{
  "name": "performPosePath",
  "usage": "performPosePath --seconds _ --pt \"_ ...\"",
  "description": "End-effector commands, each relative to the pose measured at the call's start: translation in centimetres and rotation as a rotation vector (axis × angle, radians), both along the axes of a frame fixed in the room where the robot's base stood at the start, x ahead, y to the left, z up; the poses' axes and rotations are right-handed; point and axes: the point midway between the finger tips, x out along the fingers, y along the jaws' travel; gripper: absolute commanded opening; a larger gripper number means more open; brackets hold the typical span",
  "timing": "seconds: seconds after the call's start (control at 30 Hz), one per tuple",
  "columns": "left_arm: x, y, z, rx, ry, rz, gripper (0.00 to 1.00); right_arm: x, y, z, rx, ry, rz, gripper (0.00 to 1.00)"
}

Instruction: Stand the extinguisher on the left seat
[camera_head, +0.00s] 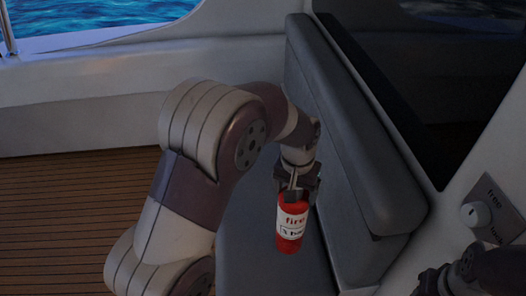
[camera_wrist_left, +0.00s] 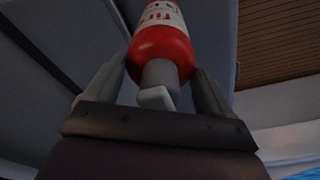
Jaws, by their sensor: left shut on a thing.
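A red fire extinguisher (camera_head: 290,224) with a white label hangs roughly upright, slightly tilted, in the head view. My left gripper (camera_head: 295,188) is shut on its top end. In the left wrist view the extinguisher (camera_wrist_left: 162,48) shows its red body and grey neck between the fingers of my left gripper (camera_wrist_left: 163,92). The grey seat (camera_head: 262,262) lies below and behind the extinguisher. I cannot tell whether its base touches the seat. My right gripper (camera_head: 432,284) is partly in view at the bottom right; its fingertips are not clear.
A grey padded backrest (camera_head: 345,150) rises just right of the extinguisher. A panel with a knob (camera_head: 474,214) marked free and lock is at the right. Wooden floor (camera_head: 70,215) lies to the left. A dark glossy panel (camera_head: 430,70) stands behind the backrest.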

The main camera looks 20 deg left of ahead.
Motion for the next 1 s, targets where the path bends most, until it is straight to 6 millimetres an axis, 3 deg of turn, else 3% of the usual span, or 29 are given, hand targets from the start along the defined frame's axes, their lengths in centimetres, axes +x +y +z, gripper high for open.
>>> performPosePath --seconds 0.27,0.73,1.0 --pt "0.0 1.9 -0.8 0.000 -0.002 0.004 0.00 0.0 0.0 0.5 0.000 0.000 0.000 0.43" --pt "-0.6 10.5 -6.0 0.001 -0.003 0.003 0.00 0.0 0.0 1.9 0.000 0.000 0.000 0.43" --pt "-0.7 11.7 -8.2 0.000 0.000 0.000 0.00 0.0 0.0 2.4 0.000 0.000 0.000 0.43"
